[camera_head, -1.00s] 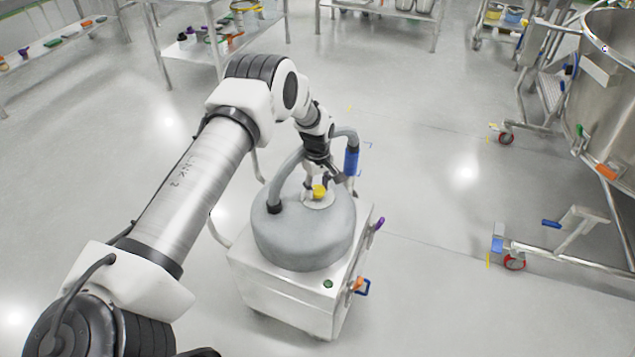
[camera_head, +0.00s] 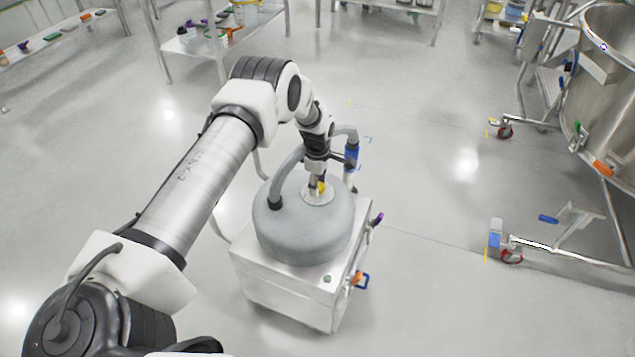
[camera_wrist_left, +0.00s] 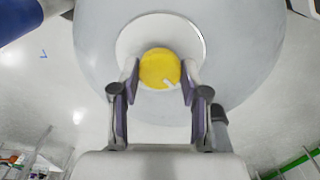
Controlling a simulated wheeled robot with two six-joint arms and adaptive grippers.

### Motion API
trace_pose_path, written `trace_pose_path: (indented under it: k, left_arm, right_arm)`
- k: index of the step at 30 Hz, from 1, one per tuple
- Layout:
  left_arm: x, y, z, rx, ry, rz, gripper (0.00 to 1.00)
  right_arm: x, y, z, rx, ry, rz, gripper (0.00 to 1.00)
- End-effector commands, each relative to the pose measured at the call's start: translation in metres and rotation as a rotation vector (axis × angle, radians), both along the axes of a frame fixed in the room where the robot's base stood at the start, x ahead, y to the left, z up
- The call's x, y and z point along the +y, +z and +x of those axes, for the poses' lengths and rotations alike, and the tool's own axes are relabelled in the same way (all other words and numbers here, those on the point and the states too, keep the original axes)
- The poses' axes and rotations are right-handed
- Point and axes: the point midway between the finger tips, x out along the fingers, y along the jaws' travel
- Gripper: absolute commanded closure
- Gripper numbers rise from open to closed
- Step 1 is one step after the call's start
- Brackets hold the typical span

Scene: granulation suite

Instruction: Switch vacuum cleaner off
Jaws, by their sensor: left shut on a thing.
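The vacuum cleaner has a round grey lid (camera_head: 300,240) on a white box-shaped base (camera_head: 285,290). A yellow knob (camera_wrist_left: 160,68) sits on a pale round plate (camera_wrist_left: 128,45) on top of the lid. It has a white mark near its lower right edge. My left gripper (camera_head: 318,186) points down over the plate, and its two fingers are shut on the yellow knob, one on each side, in the left wrist view. In the head view the fingers partly hide the knob. My right gripper is not in view.
A grey hose with a blue grip (camera_head: 351,156) stands close beside my left wrist. A purple handle (camera_head: 376,219) and a blue-orange clamp (camera_head: 360,280) stick out from the base's right side. A steel vessel (camera_head: 610,90) is at right; open floor lies between.

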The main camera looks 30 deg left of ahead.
Motion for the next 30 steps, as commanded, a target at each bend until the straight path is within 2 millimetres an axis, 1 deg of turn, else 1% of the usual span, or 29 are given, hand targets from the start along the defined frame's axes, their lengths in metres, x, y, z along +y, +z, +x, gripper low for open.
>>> trace_pose_path:
  k: [10,11,12,13,23,26,29,30]
  left_arm:
    - [-0.001,-0.002,-0.002,0.006,0.005,-0.002,0.9]
    - [-0.001,-0.002,-0.002,0.006,0.005,-0.002,0.51]
    - [-0.001,-0.002,-0.002,0.006,0.005,-0.002,0.37]
    - [-0.001,-0.002,-0.002,0.005,0.005,-0.002,0.3]
    - [0.0,0.002,0.0,0.001,0.003,0.0,0.3]
    - [0.0,0.012,0.001,-0.001,0.004,-0.001,0.3]
    - [0.0,0.033,0.001,-0.003,0.003,-0.001,0.3]
    - [0.0,0.043,0.001,-0.002,0.003,-0.002,0.3]
  right_arm:
    - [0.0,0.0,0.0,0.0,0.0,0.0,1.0]
    - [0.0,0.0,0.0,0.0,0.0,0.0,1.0]
    - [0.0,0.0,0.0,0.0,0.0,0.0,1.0]
    - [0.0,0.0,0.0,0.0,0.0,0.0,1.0]
    - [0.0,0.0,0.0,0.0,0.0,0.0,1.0]
    - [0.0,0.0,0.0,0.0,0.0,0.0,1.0]
    - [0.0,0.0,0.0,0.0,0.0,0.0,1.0]
    - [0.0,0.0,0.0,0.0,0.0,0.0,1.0]
